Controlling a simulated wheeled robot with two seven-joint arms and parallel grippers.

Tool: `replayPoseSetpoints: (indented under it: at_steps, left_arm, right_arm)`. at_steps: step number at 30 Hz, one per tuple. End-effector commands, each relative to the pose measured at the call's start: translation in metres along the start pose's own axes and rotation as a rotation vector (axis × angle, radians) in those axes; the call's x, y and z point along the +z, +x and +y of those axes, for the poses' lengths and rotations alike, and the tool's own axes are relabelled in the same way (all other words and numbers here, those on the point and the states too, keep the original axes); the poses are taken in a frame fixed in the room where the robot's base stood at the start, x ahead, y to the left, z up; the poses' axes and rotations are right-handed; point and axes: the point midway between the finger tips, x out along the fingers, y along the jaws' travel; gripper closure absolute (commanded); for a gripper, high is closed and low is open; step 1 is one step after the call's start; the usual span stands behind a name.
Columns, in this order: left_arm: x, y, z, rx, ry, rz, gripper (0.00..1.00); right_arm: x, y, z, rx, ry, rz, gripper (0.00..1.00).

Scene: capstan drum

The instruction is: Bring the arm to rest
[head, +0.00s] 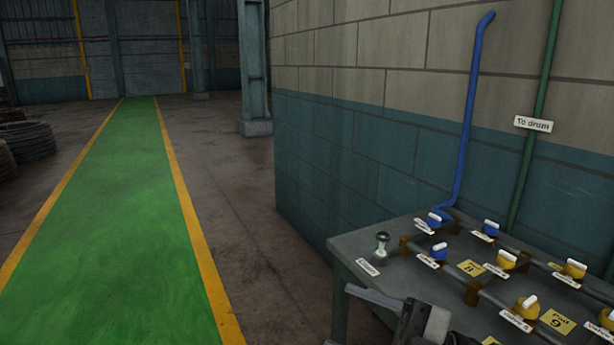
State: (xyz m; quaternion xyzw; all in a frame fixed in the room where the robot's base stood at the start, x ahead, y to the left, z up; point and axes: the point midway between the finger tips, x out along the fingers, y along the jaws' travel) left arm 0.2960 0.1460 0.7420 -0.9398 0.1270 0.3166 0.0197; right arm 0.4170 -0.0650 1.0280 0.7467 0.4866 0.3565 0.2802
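My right gripper (337,316) shows at the bottom edge, right of the middle, in front of the bench's near left corner. Its grey fingers point left. They stand apart with nothing seen between them, and the lower finger is mostly cut off by the frame. The gripper body is dark with a pale grey block. My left gripper is not in the frame.
A grey bench (362,247) at the right carries pipes with several blue valves (439,252) and yellow valves (527,307). A small gauge-like fitting (382,245) stands at its left end. A block wall rises behind. The green walkway (125,235) at left is clear.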

Motion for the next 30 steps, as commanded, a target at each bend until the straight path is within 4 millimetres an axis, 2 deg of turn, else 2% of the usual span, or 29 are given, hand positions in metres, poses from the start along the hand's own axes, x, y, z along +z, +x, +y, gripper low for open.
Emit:
replayPoseSetpoints:
  at_steps: [2,5,7,9,12,15,18,21,30]
  left_arm:
    - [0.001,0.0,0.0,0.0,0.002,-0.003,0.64]
    - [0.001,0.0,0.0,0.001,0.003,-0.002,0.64]
    - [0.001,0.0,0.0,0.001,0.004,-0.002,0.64]
    - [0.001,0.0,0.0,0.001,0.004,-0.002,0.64]
    - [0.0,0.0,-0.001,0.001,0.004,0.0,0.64]
    - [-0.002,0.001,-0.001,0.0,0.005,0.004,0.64]
    - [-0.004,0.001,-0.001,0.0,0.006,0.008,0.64]
    - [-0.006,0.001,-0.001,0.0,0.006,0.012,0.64]
    - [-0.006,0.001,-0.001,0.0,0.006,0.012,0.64]
  right_arm:
    - [0.02,-0.011,-0.009,0.243,0.145,-0.128,0.41]
    - [0.057,-0.046,-0.035,0.482,0.334,-0.377,0.41]
    - [0.08,-0.079,-0.071,0.591,0.483,-0.585,0.41]
    - [0.092,-0.108,-0.111,0.642,0.613,-0.765,0.41]
    - [0.095,-0.141,-0.166,0.658,0.775,-0.97,0.41]
    - [0.089,-0.162,-0.209,0.643,0.897,-1.11,0.41]
    - [0.082,-0.174,-0.236,0.624,0.973,-1.19,0.41]
    - [0.078,-0.179,-0.247,0.611,1.007,-1.224,0.41]
    - [0.078,-0.179,-0.247,0.611,1.007,-1.224,0.41]
